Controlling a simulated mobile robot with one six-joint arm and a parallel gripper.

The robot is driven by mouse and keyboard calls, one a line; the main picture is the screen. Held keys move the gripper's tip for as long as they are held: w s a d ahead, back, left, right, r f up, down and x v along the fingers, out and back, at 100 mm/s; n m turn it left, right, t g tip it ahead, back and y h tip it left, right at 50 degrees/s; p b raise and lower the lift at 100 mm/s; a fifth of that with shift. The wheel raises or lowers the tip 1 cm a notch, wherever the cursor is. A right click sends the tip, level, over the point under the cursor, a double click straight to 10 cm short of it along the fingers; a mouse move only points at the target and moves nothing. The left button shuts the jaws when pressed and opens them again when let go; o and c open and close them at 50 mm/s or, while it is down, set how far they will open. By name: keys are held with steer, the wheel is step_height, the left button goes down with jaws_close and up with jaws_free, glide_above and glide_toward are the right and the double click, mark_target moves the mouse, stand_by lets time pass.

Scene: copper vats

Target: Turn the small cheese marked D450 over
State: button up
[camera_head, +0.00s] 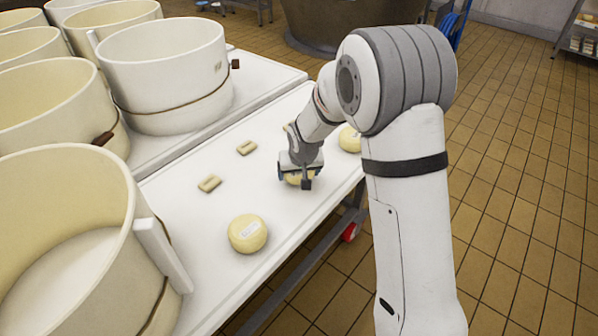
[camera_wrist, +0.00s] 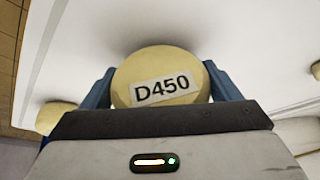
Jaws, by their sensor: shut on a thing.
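The small cheese marked D450 (camera_wrist: 140,70) is a pale yellow round with a white label on the face toward the wrist camera. My gripper (camera_wrist: 160,85) is shut on it, with a blue finger against each side. In the head view my gripper (camera_head: 299,183) is over the white table and hides most of the cheese (camera_head: 293,180). A shadow lies beside the cheese in the wrist view. I cannot tell whether the cheese touches the table.
On the white table (camera_head: 190,230) a labelled cheese (camera_head: 248,233) lies nearer and another (camera_head: 350,139) farther back. Two small blocks (camera_head: 209,184) (camera_head: 246,148) lie left of my gripper. Large cream moulds (camera_head: 165,75) line the left side. The table's right edge is close.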

steer(key=shift+f, duration=0.1)
steer(key=o, duration=1.1)
steer(key=shift+o, duration=0.2)
